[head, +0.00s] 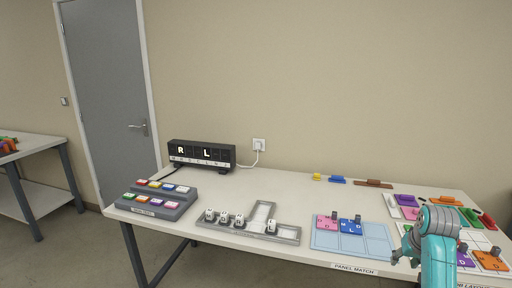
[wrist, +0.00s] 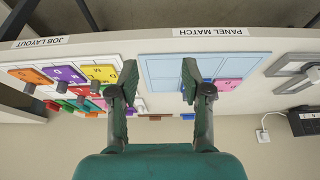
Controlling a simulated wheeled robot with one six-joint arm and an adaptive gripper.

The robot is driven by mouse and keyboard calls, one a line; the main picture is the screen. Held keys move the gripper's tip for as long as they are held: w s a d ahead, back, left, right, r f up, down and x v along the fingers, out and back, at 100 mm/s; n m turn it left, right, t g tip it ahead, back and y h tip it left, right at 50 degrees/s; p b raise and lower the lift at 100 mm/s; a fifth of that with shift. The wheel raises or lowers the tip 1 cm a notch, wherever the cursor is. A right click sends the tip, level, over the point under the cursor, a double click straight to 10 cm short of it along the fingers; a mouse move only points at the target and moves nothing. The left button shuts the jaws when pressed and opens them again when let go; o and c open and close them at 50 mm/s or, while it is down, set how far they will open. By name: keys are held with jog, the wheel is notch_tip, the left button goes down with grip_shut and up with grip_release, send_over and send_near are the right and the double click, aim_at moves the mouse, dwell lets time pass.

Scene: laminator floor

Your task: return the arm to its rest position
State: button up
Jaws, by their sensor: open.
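My gripper (wrist: 158,82) is open and empty in the wrist view, its two dark green fingers well apart. Behind them the table appears upside down. In the head view my teal arm stands at the lower right, in front of the table's right end and hiding part of the layout board there. My gripper's fingers are mostly hidden or too small to make out in that view. The light blue PANEL MATCH board (head: 374,245) lies left of my arm, with a pink panel (head: 327,222) and a blue panel (head: 351,227) on it.
The white table (head: 290,195) runs along the wall. It carries a black letter display (head: 202,154), a grey button box (head: 150,208), a grey fixture (head: 287,236) with several white blocks, and coloured panels, including an orange one (head: 491,261). The table's middle back is largely clear.

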jog(key=s+a+f+t, duration=0.1)
jog(key=s+a+f, duration=0.25)
jog(key=f, duration=0.55)
jog(key=s+a+f+t, duration=0.1)
jog(key=s+a+f, duration=0.3)
jog(key=f, duration=0.5)
jog(key=s+a+f+n+t, duration=0.1)
jog(key=s+a+f, duration=0.35)
jog(key=s, duration=0.35)
jog(key=s+a+f+t, duration=0.2)
jog(key=s+a+f, duration=0.2)
jog(key=s+a, duration=0.25)
jog(key=s+a+r+n+t, duration=0.1)
jog(key=s+a+r, duration=0.1)
jog(key=s, duration=0.7)
jog(key=s+a+r+t, duration=0.2)
jog(key=s+a+r, duration=0.1)
jog(key=s, duration=0.7)
jog(key=s+a+r+n+t+y, duration=0.1)
jog(key=s+a+r+t, duration=0.1)
jog(key=s+r, duration=1.1)
jog(key=shift+s+a+r, duration=0.15)
jog(key=shift+s+r, duration=0.1)
jog(key=shift+r, duration=0.4)
